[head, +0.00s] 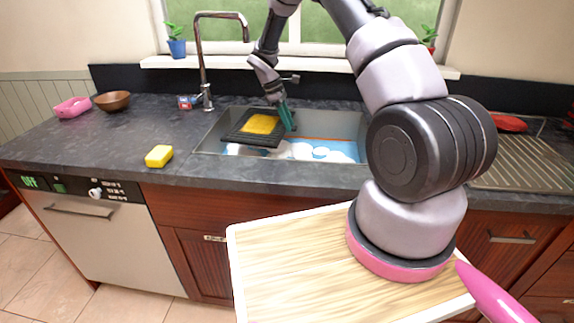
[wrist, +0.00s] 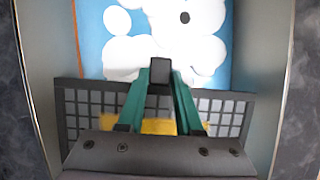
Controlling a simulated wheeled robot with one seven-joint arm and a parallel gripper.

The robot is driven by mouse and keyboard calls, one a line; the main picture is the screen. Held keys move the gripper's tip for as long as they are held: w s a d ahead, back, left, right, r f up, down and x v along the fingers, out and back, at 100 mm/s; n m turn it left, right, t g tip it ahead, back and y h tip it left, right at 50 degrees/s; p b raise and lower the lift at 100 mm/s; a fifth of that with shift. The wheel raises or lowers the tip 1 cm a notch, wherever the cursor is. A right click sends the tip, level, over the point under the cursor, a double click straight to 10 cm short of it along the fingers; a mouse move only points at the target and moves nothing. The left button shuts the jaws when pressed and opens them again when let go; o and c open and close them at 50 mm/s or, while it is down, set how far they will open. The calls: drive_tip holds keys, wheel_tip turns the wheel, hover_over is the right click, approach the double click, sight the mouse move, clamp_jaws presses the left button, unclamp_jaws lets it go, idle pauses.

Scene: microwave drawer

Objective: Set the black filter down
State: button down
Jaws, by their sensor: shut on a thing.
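The black filter (head: 262,141) is a dark grid panel at the left part of the sink, over the basin. A yellow sponge-like piece (head: 260,124) shows within its frame. In the wrist view the filter (wrist: 222,105) spans the sink's width, and the yellow piece (wrist: 157,127) shows between and behind the fingers. My gripper (head: 287,118) has teal fingers at the filter's right side. In the wrist view its fingertips (wrist: 160,75) close on a small black block that looks like part of the filter. Whether the filter touches the basin is hidden.
The sink (head: 210,140) holds blue water-like bottom with white foam shapes. A yellow sponge (head: 159,156) lies on the counter (head: 110,150) left of it. A faucet (head: 206,75) stands behind. A bowl (head: 112,101) and pink dish (head: 72,107) sit far left.

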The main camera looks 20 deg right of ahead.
drive_tip(key=shift+n+t, duration=0.3)
drive_tip(key=shift+n, duration=0.5)
drive_tip(key=f, duration=1)
drive_tip(key=w+a+f, duration=0.1)
drive_tip(key=f, duration=0.4)
drive_tip(key=shift+f, duration=0.25)
drive_tip(key=shift+w+d+r, duration=0.1)
drive_tip(key=shift+w, duration=0.2)
drive_tip(key=w, duration=0.1)
drive_tip(key=w+d, duration=0.1)
drive_tip(key=w, duration=0.1)
drive_tip(key=shift+d, duration=0.15)
drive_tip(key=shift+f, duration=0.6)
drive_tip(key=shift+s, duration=0.1)
drive_tip(key=c, duration=0.6)
unclamp_jaws()
drive_tip(key=shift+f, duration=0.1)
